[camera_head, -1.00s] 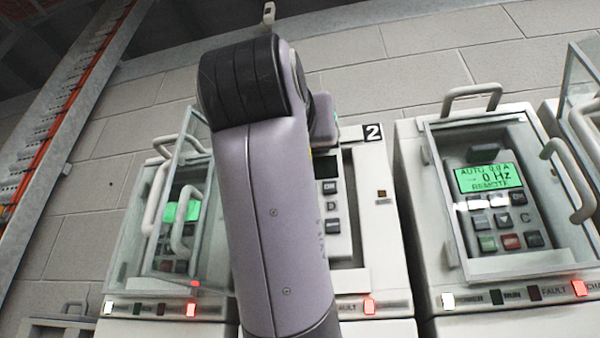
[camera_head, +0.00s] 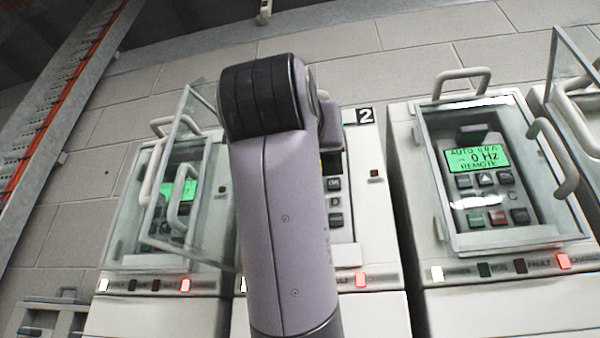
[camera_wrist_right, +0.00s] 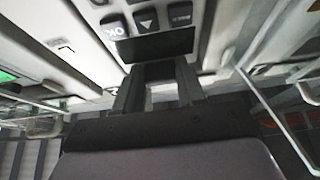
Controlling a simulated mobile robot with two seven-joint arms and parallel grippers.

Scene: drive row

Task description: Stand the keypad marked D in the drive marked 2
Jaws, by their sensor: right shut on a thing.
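The keypad D (camera_head: 335,201) shows partly past my right arm in the head view, with dark keys and the letter D. It is upright in front of drive 2 (camera_head: 374,220), whose number plate (camera_head: 366,116) is at its top right. My arm hides the keypad's left part and most of the drive's opening. In the right wrist view my right gripper (camera_wrist_right: 155,85) is shut on the keypad near its dark screen (camera_wrist_right: 155,45). I cannot tell whether the keypad is seated or just in front. My left gripper is not in view.
A drive at the right (camera_head: 400,200) has a lit green keypad (camera_head: 480,160) behind a clear cover. The drive at the left (camera_head: 125,230) has its clear cover (camera_head: 190,180) swung open, close to my arm. A red light (camera_head: 361,280) is lit below drive 2.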

